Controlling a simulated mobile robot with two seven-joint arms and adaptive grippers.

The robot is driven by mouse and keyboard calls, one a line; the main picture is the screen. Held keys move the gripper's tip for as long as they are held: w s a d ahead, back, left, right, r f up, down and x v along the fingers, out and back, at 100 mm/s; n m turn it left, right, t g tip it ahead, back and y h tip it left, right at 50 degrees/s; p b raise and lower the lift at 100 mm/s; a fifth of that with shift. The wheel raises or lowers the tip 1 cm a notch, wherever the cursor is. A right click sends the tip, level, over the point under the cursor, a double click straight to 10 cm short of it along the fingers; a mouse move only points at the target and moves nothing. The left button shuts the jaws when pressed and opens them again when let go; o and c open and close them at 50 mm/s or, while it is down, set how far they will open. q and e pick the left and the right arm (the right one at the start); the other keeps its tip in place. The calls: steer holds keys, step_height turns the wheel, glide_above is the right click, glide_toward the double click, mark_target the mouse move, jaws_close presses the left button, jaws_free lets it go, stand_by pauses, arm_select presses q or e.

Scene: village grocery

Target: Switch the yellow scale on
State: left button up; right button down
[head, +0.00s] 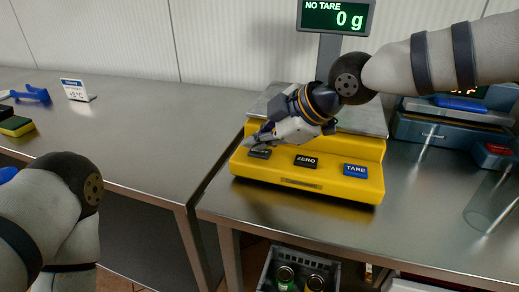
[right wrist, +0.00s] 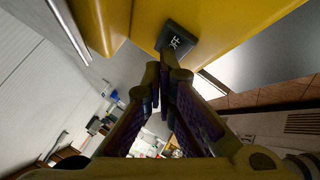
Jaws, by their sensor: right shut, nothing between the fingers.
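The yellow scale (head: 285,187) stands on the right metal counter, with a steel pan on top. Its display (head: 336,17) on a post is lit and reads "NO TARE" and "0 g". Three buttons line its front: a dark left one (head: 259,153), a black ZERO (head: 306,161) and a blue TARE (head: 355,170). My right gripper (head: 250,145) is shut and empty, its fingertips at the left button, partly covering its label. In the right wrist view the fingertips are close to this dark button (right wrist: 179,38), whose label ends in "FF"; I cannot tell whether they touch. My left gripper is out of view.
A blue scale (head: 450,134) stands right of the yellow one, with a clear glass cylinder (head: 490,205) in front. The left counter (head: 140,135) is mostly clear, with a sponge (head: 16,126) and a small sign (head: 76,90). A crate with cans (head: 300,275) sits below.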

mark_target(258, 153)
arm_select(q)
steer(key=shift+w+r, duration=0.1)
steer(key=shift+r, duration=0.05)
arm_select(e)
steer(key=shift+r, duration=0.4)
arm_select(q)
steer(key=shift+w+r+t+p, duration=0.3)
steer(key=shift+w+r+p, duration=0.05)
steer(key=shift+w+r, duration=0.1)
arm_select(e)
step_height(258, 153, up, 6)
